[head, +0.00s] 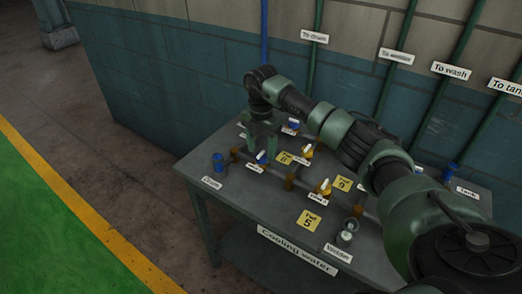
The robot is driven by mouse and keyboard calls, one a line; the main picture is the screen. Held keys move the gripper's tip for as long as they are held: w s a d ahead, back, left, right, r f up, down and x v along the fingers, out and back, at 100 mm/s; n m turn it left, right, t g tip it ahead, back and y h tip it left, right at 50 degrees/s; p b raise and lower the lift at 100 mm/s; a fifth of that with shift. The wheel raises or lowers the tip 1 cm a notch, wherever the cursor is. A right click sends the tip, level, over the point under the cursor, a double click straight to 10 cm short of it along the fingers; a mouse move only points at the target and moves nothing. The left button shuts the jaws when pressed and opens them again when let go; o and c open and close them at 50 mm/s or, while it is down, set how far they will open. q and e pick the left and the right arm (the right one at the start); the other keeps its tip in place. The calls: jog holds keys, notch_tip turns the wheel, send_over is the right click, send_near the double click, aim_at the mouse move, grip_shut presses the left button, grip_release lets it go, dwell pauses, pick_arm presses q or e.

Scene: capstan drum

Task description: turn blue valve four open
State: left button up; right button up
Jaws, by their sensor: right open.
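Several valves with pale handles sit on the pipework on the grey table (225,190). One blue valve (262,157) is directly below my right gripper (262,146). Another blue valve (292,126) is farther back, to the right of the gripper. The small white tags by the valves are too small to read, so I cannot tell which is number four. My right gripper points down, open, with its green fingers just above or around the nearer blue valve; I cannot tell whether they touch it. My left gripper is not in view.
Orange valves (307,151) (324,187) stand right of the gripper, near yellow number cards (310,220). A blue pipe end (218,162) is at the left, by a "Drain" label. My right arm covers much of the table's right side. A wall with green pipes stands behind.

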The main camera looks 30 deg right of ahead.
jog(key=shift+f, duration=1)
grip_shut()
jog(key=shift+n, duration=0.4)
jog(key=n+b, duration=0.1)
jog(key=n, duration=0.3)
jog(key=n+b, duration=0.1)
jog(key=n, duration=0.3)
jog(key=n+b, duration=0.1)
jog(key=n, duration=0.3)
jog(key=shift+n+b, duration=0.3)
jog(key=shift+n, duration=0.1)
jog(key=n, duration=0.4)
jog(key=shift+b, duration=0.4)
jog(key=shift+n, duration=0.3)
